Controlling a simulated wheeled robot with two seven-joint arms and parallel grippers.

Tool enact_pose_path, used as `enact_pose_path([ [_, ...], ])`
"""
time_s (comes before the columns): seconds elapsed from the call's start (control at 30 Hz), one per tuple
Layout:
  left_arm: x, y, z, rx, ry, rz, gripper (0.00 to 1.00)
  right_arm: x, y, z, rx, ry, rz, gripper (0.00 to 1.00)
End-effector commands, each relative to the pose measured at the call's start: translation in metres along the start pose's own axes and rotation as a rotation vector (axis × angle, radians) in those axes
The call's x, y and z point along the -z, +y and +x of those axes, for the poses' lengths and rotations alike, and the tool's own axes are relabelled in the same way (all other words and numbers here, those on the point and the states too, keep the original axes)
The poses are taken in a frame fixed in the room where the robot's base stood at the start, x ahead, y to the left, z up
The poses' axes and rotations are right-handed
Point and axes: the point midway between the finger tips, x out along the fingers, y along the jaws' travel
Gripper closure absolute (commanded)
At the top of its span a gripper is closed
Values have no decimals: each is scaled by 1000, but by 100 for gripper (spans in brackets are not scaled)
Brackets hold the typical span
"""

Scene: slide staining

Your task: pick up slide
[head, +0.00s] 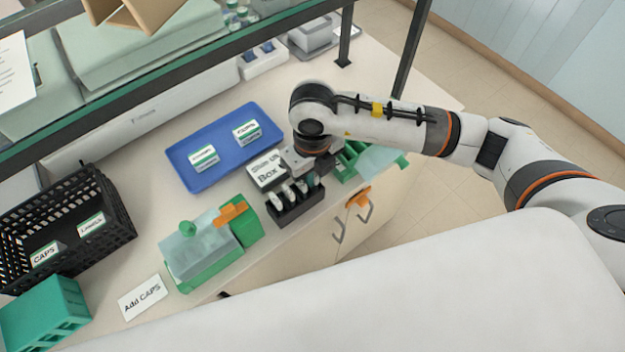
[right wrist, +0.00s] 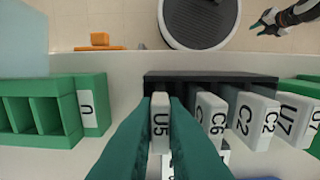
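A small black rack (head: 290,213) holds several upright slides with white labelled ends. It also shows in the right wrist view (right wrist: 210,78), with labels such as C6, C2 and U7. My right gripper (right wrist: 160,110) has its teal fingers on both sides of the slide U5 (right wrist: 160,122), pressed against it at the rack's left end. In the head view my right gripper (head: 303,163) is over the rack, its fingertips partly hidden. My left gripper (right wrist: 267,22) shows small in the right wrist view, apart from the rack, fingers spread and empty.
A blue tray (head: 190,178) with two labelled boxes lies behind the rack. Green racks stand left (head: 247,228) and right (head: 350,160) of it. A black crate (head: 105,200) and a teal rack (head: 45,315) are at far left. A shelf edge (head: 200,60) crosses above.

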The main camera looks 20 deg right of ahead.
Motion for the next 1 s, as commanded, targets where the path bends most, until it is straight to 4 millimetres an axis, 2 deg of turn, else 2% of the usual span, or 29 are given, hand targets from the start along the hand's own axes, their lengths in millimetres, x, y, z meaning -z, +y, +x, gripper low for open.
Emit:
enact_pose_path([
  [0.37, 0, 0, 0, -1, -1, -1, 64, 0, 0, -1, 1, 1, 0, 100],
  [0.57, 0, 0, 3, -1, -1, -1, 64, 1, 0, -10, 2, 2, 1, 100],
  [0.77, 0, 0, 9, -1, -1, -1, 64, 2, 0, -38, 1, 6, 0, 100],
  [1.0, 1, 0, 19, -1, -2, -1, 64, 2, 0, -95, 0, 9, -2, 100],
])
